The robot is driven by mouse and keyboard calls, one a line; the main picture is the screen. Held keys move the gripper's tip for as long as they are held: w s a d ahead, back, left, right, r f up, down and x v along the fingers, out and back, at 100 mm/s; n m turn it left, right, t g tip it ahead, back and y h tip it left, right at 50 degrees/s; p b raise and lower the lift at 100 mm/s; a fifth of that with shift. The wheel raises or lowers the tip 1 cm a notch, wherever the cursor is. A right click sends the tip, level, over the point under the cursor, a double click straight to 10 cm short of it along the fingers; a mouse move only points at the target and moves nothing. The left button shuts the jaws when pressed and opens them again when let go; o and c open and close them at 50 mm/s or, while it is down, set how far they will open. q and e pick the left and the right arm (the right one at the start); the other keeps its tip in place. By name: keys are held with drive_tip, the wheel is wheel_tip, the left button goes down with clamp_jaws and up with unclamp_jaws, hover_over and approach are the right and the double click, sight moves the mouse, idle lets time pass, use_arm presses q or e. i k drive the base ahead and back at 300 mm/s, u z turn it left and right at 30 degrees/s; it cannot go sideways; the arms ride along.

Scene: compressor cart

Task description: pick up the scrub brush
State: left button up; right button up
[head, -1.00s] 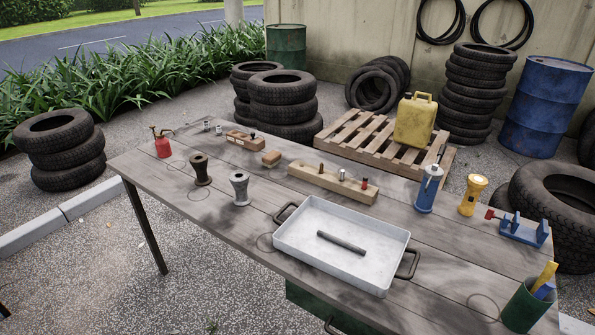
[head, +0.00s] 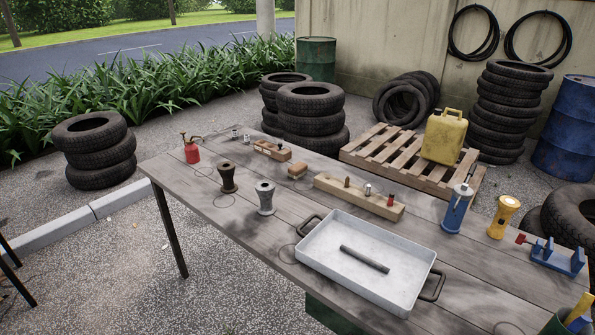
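A small brown block (head: 298,172) lies on the grey wooden table (head: 240,230), between a short wooden block holding small parts (head: 272,150) and a longer wooden block with several fittings (head: 358,195). It may be the scrub brush, but it is too small here for me to make out bristles. Neither of my grippers shows in the head view.
A white tray (head: 325,262) holding a dark bar (head: 365,259) stands near the front. Tyres (head: 95,148) lie beyond.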

sight(299, 169)
drive_tip(key=u, duration=1.95)
drive_tip(key=i, duration=2)
drive_tip(key=z, duration=3)
